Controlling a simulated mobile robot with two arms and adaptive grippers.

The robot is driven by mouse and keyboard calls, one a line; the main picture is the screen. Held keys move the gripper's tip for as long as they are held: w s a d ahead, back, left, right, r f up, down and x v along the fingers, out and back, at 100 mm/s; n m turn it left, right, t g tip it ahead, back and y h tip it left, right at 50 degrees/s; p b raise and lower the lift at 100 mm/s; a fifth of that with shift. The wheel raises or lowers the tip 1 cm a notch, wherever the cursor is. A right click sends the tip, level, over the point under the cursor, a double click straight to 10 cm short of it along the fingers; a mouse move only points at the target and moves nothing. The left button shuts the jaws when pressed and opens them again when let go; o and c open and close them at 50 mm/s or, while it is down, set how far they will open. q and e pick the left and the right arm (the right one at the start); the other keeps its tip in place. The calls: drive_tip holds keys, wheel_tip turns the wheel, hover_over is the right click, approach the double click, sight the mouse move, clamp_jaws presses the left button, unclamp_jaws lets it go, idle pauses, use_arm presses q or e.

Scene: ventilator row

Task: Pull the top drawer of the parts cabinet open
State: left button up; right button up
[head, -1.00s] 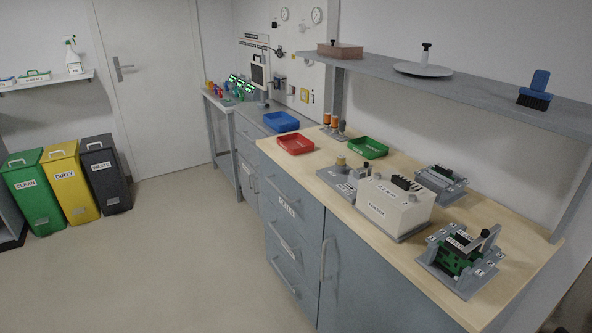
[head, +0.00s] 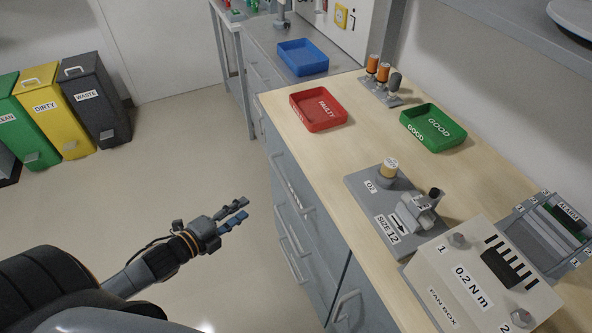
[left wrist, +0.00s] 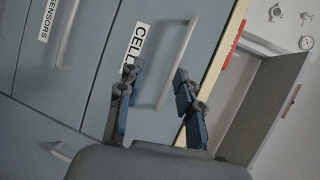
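The parts cabinet (head: 282,172) is grey-blue and stands under the wooden worktop. In the left wrist view its top drawer (left wrist: 145,65), with a label starting "CELL", lies nearest the wooden edge and looks closed. Its long bar handle (left wrist: 181,60) appears tilted between my left fingers in the picture. My left gripper (head: 244,209) is open and empty, with its fingers pointing at the cabinet front. In the head view a gap of floor shows between the fingertips and the drawers. The left gripper also shows in the left wrist view (left wrist: 156,76). My right gripper is out of view.
A second drawer, labelled SENSORS (left wrist: 45,20), is beside the top one in the wrist view. On the worktop (head: 345,150) are a red tray (head: 320,124), a green tray (head: 420,140) and a fan box (head: 450,285). The floor before the cabinet is clear.

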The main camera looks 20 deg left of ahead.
sight(283, 179)
use_arm(q)
drive_tip(key=shift+m+h, duration=0.5)
drive_tip(key=shift+m, duration=0.3)
drive_tip(key=w+d, duration=0.2)
drive_tip(key=w, duration=0.2)
drive_tip(key=w+d, duration=0.1)
drive_tip(key=w, duration=0.3)
drive_tip(key=w+d+r, duration=0.1)
drive_tip(key=w+d, duration=0.1)
drive_tip(key=w, duration=0.2)
drive_tip(key=shift+d+r, duration=0.1)
drive_tip(key=shift+d, duration=0.25)
drive_tip(key=shift+w+d, duration=0.25)
drive_tip(key=shift+w, duration=0.35)
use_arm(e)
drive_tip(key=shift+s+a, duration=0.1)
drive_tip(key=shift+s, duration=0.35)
use_arm(q)
clamp_jaws()
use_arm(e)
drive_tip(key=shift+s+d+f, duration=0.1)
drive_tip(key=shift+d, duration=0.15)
